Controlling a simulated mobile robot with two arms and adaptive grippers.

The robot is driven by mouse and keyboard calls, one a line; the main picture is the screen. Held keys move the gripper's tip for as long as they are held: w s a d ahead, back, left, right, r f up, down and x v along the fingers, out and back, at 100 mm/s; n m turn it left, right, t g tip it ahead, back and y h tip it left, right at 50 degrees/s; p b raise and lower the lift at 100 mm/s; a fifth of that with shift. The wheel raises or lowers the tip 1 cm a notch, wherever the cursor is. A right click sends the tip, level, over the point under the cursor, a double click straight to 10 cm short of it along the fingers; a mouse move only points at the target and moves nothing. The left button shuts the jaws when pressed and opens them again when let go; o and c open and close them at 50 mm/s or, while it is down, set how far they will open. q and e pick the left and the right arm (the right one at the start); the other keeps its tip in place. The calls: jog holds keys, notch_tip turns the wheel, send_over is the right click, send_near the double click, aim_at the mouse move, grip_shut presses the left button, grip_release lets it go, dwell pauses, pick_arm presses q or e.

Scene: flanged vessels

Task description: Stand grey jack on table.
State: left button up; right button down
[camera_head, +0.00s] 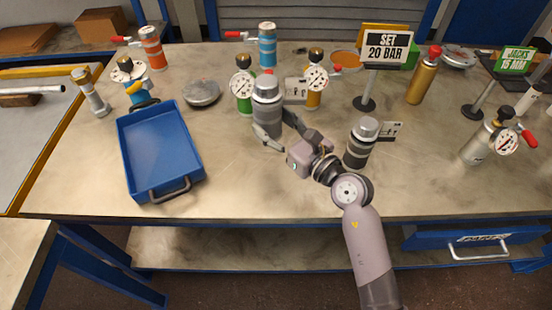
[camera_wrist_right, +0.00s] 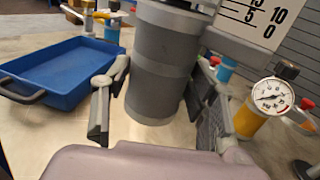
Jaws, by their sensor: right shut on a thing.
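A grey jack (camera_head: 267,103) with darker bands stands upright between the fingers of my right gripper (camera_head: 280,130), near the middle of the table (camera_head: 235,175). In the right wrist view the grey jack (camera_wrist_right: 158,70) fills the space between the two fingers, and its top is cut off by the frame. My right gripper is shut on it. I cannot tell whether its base touches the table. A second grey jack (camera_head: 361,145) with dark bands stands on the table to the right of my right gripper. My left gripper is not in view.
A blue tray (camera_head: 160,150) lies at the left. Green and yellow jacks with gauges (camera_head: 243,85) (camera_head: 315,82) stand close behind the held jack. A sign on a stand (camera_head: 385,50) and a gold bottle (camera_head: 424,75) are further right. The table between tray and gripper is clear.

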notch_tip(320, 180, down, 6)
jog(key=shift+w+f+b, duration=0.1)
jog(key=shift+b, duration=0.9)
jog(key=shift+f+b, duration=0.4)
jog(key=shift+f, duration=0.45)
jog(key=shift+f+b, duration=0.9)
jog(key=shift+f, duration=0.9)
jog(key=shift+f, duration=0.1)
jog(key=c, duration=0.6)
grip_release()
jog(key=shift+f, duration=0.2)
jog(key=shift+c, duration=0.2)
jog(key=shift+r, duration=0.1)
jog(key=shift+r, duration=0.15)
jog(key=v, duration=0.7)
jog(key=shift+s+d, duration=0.15)
jog(key=shift+s, duration=0.1)
